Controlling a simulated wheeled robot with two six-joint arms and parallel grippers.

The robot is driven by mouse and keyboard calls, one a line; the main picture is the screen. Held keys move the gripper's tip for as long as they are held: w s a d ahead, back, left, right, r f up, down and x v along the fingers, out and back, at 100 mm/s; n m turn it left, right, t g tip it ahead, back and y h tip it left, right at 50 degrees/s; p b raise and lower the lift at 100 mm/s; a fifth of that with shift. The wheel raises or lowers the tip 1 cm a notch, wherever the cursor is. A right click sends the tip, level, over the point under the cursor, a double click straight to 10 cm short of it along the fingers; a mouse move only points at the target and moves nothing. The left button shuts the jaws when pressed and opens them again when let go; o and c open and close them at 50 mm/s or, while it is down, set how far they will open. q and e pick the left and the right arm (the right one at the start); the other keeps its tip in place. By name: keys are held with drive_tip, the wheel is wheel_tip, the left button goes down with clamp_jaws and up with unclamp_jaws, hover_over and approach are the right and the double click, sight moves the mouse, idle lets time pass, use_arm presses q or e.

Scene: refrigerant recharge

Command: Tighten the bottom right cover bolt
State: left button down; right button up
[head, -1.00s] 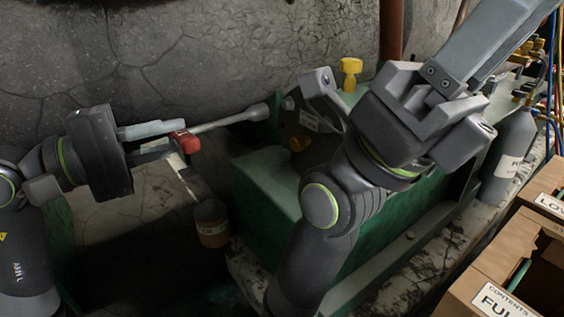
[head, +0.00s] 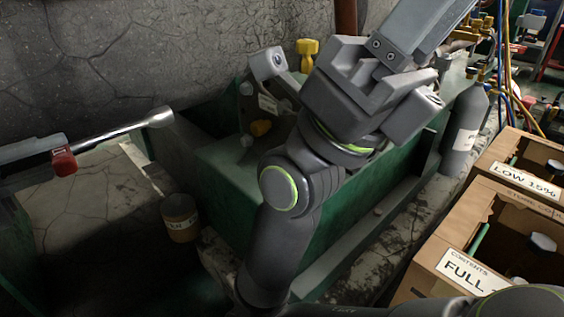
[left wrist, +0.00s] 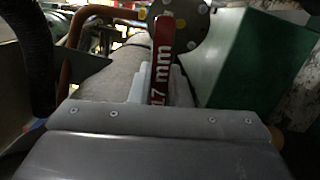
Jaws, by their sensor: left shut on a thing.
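My left gripper (head: 52,154) is at the left edge of the head view, shut on a silver wrench (head: 120,129) with a red handle (head: 64,160). The handle reads "17 mm" in the left wrist view (left wrist: 161,62). The wrench head points right, clear of the green unit (head: 205,145). The unit's dark round cover shows in the left wrist view (left wrist: 187,14) with several coloured bolt dots.
A labelled tin (head: 181,218) stands beside the unit. A yellow knob (head: 307,52) sticks up behind it. A grey cylinder (head: 463,130) stands right. Cardboard boxes marked "LOW 15%" (head: 520,180) and "FULL" (head: 462,268) fill the lower right. Hoses hang at upper right.

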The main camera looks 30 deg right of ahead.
use_arm(q)
drive_tip(key=a, duration=0.1)
drive_tip(key=s+a, duration=0.1)
drive_tip(key=a, duration=0.1)
drive_tip(key=shift+a, duration=0.1)
idle(0.3)
